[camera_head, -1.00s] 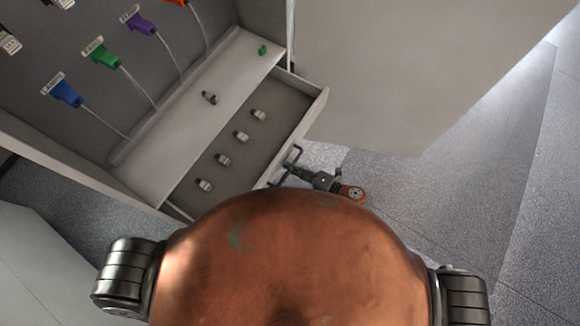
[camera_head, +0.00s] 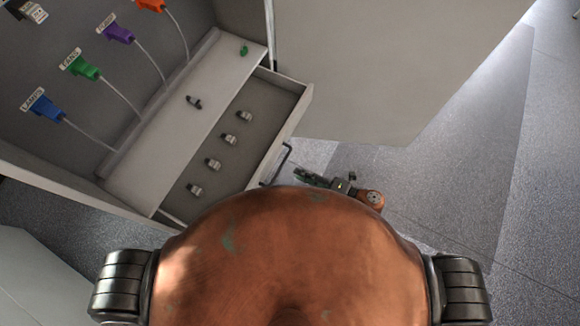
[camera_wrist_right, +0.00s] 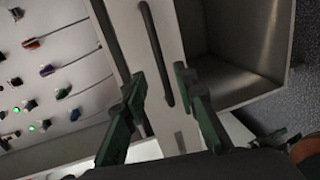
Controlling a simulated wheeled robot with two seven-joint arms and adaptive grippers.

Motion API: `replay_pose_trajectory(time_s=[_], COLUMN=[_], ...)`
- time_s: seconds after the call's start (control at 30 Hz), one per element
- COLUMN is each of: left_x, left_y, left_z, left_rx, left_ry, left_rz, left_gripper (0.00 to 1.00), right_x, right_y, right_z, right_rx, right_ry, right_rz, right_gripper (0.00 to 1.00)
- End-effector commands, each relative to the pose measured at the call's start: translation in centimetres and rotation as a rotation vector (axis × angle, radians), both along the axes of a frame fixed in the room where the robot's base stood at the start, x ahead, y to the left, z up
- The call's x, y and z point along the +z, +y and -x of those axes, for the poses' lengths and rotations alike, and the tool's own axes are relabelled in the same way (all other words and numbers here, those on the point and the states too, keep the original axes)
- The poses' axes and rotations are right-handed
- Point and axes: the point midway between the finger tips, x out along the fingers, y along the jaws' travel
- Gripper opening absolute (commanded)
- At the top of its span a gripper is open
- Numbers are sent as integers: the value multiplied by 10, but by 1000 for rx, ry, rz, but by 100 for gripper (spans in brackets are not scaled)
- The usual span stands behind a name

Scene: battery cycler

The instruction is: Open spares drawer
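The spares drawer (camera_head: 295,118) is pulled out of the cabinet's lower part, with several small grey-and-white plugs (camera_head: 229,140) lying in it. Its dark bar handle (camera_head: 277,165) is on the front. My right gripper (camera_head: 303,174) is just off the handle, to its right in the head view. In the right wrist view my right gripper (camera_wrist_right: 163,97) is open and empty, its two dark-green fingers spread apart. The handle (camera_wrist_right: 154,50) lies ahead of the fingers, on the pale drawer front (camera_wrist_right: 172,25). My left gripper is not in view.
Coloured connectors with cables, such as a blue one (camera_head: 47,109), are on the panel above. A large pale panel (camera_head: 370,65) stands right of the drawer.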

Motion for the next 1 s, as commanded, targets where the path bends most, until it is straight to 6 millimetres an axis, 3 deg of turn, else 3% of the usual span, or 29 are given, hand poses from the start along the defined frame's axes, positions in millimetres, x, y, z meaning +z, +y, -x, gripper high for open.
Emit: replay_pose_trajectory(time_s=[0.23, 0.83, 1.0], left_x=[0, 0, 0], left_y=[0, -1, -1], left_z=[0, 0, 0], left_rx=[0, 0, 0], left_ry=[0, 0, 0], left_rz=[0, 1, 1], left_gripper=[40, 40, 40], right_x=[6, 6, -11], right_y=[-23, -25, -39], right_z=[12, 12, -1], right_rx=[1, 1, -78], right_ry=[-1, -1, 59], right_rz=[0, 0, -19], right_gripper=[27, 27, 27])
